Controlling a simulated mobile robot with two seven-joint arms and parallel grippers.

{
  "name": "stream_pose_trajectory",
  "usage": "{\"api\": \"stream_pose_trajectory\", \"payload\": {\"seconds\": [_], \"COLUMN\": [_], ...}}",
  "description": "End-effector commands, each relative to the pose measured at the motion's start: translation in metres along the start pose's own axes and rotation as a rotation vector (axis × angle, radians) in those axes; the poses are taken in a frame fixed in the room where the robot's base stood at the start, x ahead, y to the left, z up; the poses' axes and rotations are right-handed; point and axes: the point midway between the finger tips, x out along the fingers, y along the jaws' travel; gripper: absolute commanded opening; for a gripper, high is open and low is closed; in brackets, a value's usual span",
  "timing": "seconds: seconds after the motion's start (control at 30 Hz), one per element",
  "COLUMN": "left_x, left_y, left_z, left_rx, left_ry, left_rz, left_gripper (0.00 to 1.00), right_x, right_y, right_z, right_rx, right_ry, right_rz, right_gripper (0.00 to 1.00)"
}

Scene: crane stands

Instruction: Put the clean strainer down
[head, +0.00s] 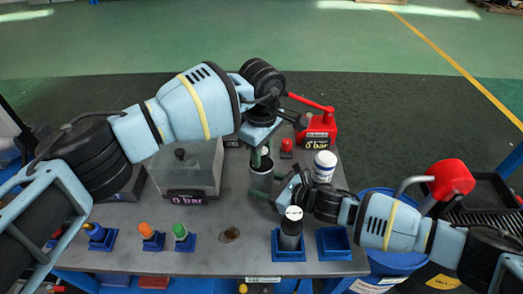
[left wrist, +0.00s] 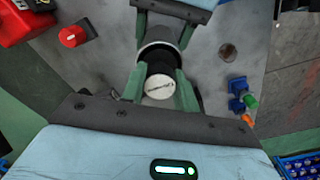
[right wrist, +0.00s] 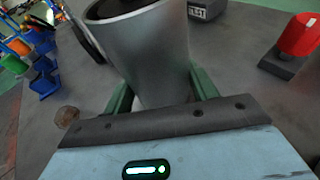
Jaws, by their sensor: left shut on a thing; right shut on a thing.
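My left gripper (head: 262,152) points down over a grey metal cup (head: 261,181). In the left wrist view its green fingers are shut on a dark cylinder with a white lettered top (left wrist: 159,87), which looks like a strainer. Its lower end is at the cup's mouth; how deep it sits is hidden. My right gripper (head: 278,196) is shut on the cup from the side; the cup fills the right wrist view (right wrist: 155,60). A similar dark cylinder with a white top (head: 291,229) stands upright in a blue holder (head: 289,255). The blue holder (head: 333,243) beside it is empty.
A clear box (head: 188,165) with a "0 bar" display stands left of the cup. A red hand pump (head: 318,128) and a white jar (head: 324,167) stand behind right. Orange (head: 149,236) and green (head: 181,237) pieces sit in blue holders. The front middle is partly clear.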

Motion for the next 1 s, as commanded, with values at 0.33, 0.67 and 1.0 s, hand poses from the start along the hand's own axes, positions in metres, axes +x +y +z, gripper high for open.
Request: {"api": "stream_pose_trajectory", "payload": {"seconds": [0.33,0.67,1.0], "left_x": [0.003,0.003,-0.038], "left_y": [0.000,0.000,0.001], "left_z": [0.000,0.000,-0.001], "left_rx": [0.000,0.000,0.000], "left_ry": [0.000,0.000,0.002], "left_rz": [0.000,0.000,0.004], "left_gripper": [0.43,0.52,0.52], "right_x": [0.000,0.000,0.000], "right_y": [0.000,0.000,0.000], "right_z": [-0.002,-0.002,-0.002], "right_rx": [0.001,0.001,0.001], "right_ry": [0.003,0.003,0.004], "right_rz": [-0.001,-0.001,-0.001], "right_gripper": [0.45,0.45,0.45]}}
